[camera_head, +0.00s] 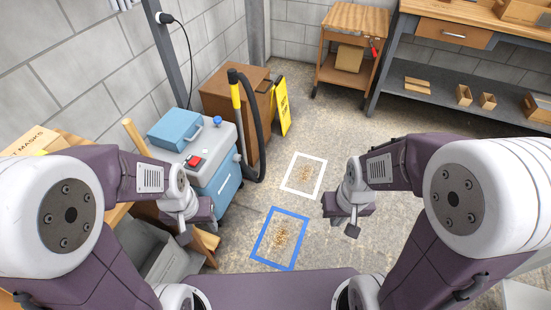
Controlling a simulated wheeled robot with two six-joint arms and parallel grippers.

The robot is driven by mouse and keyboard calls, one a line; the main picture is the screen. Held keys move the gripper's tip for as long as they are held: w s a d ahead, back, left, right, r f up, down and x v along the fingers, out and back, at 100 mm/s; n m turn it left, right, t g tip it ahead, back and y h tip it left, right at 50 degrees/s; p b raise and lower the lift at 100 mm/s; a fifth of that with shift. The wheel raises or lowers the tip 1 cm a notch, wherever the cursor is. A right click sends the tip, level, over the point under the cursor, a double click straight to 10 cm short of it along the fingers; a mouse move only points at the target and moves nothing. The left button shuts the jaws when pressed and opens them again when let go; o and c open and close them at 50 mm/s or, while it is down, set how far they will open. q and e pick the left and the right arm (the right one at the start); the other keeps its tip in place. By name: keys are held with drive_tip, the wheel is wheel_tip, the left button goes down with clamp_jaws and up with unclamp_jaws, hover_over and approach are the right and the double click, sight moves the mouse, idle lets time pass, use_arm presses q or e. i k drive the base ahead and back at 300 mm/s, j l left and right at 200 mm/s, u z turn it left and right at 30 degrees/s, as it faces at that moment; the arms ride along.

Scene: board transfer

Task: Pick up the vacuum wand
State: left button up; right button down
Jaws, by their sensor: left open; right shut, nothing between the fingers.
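A black hose (259,125) loops down beside the wand. My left gripper (185,234) is low in front of the vacuum, open and apart from the wand. My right gripper (351,230) is over the floor to the right, shut and empty, far from the wand. The wand's lower end is partly hidden by the vacuum.
A brown cabinet (216,99) and yellow sign (282,105) stand behind the wand. Blue (258,256) and white (318,182) floor frames hold debris. A grey bin (168,262) is at lower left. A wooden cart (350,22) and workbench stand at the back.

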sight(233, 87)
drive_tip(key=i+l+u, duration=1.4)
drive_tip(key=l, duration=0.3)
drive_tip(key=i+l+u, duration=0.1)
drive_tip(key=l+u, duration=0.15)
drive_tip(key=l, duration=0.2)
drive_tip(key=i+l+u, duration=0.1)
drive_tip(key=l+u, duration=0.2)
drive_tip(key=l, duration=0.2)
drive_tip(key=l+u, duration=0.25)
drive_tip(key=l, duration=0.3)
drive_tip(key=i, duration=0.05)
